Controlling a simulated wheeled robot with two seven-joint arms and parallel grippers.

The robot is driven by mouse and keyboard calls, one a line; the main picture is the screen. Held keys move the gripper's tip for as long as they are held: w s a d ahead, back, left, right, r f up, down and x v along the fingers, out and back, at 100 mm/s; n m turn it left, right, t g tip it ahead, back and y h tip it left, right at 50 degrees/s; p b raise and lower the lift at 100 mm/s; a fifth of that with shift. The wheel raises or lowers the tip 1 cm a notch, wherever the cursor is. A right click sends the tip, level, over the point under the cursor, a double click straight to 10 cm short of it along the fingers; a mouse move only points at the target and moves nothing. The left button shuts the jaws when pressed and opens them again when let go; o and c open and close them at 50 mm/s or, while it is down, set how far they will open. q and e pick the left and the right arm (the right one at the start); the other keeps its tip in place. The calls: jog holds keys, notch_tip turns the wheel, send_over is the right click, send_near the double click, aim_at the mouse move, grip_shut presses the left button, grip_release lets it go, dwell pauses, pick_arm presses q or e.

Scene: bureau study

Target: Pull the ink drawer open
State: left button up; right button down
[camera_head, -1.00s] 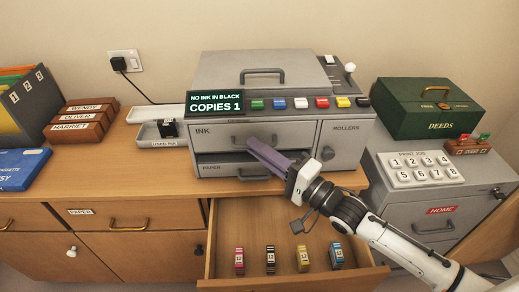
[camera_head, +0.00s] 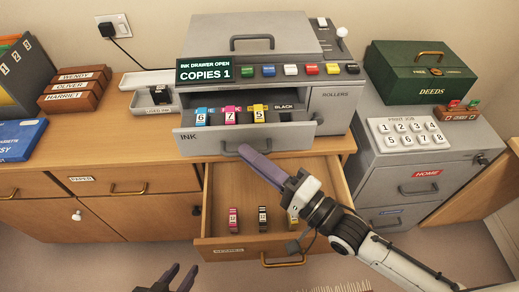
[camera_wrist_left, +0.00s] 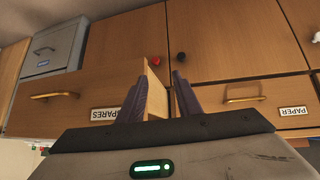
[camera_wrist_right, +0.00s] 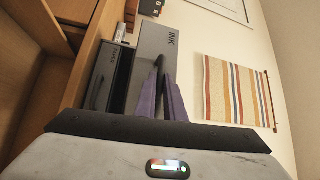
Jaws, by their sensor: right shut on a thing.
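The ink drawer (camera_head: 190,143) stands pulled out from the grey copier (camera_head: 300,40), with its front towards me. Blue, pink and yellow cartridges (camera_head: 230,116) stand in it, and the slot marked BLACK looks empty. The display (camera_head: 217,71) reads INK DRAWER OPEN, COPIES 1. My right gripper (camera_head: 244,149) is shut on the drawer handle (camera_head: 226,151), which its fingers partly hide. The INK front (camera_wrist_right: 172,45) also shows in the right wrist view. My left gripper (camera_head: 184,272) is low at the front, open and empty; its fingers (camera_wrist_left: 153,95) are apart in the left wrist view.
Below, an open wooden drawer (camera_head: 218,243) holds spare cartridges (camera_head: 263,219), partly hidden by my right arm. A small tray (camera_head: 136,104) with a black cartridge (camera_head: 160,95) stands left of the copier. A grey cabinet (camera_head: 405,170) stands at the right.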

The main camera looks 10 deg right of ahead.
jog(key=c, duration=2)
grip_release()
pick_arm(q)
jog(key=shift+s+f, duration=0.15)
jog(key=shift+s, duration=0.15)
pick_arm(e)
jog(key=shift+o, duration=0.8)
pick_arm(q)
jog(key=shift+d+f+b, duration=0.1)
jog(key=shift+f+b, duration=0.2)
jog(key=shift+b, duration=0.15)
pick_arm(e)
jog(key=v, duration=1)
jog(key=shift+s+d+f, duration=0.1)
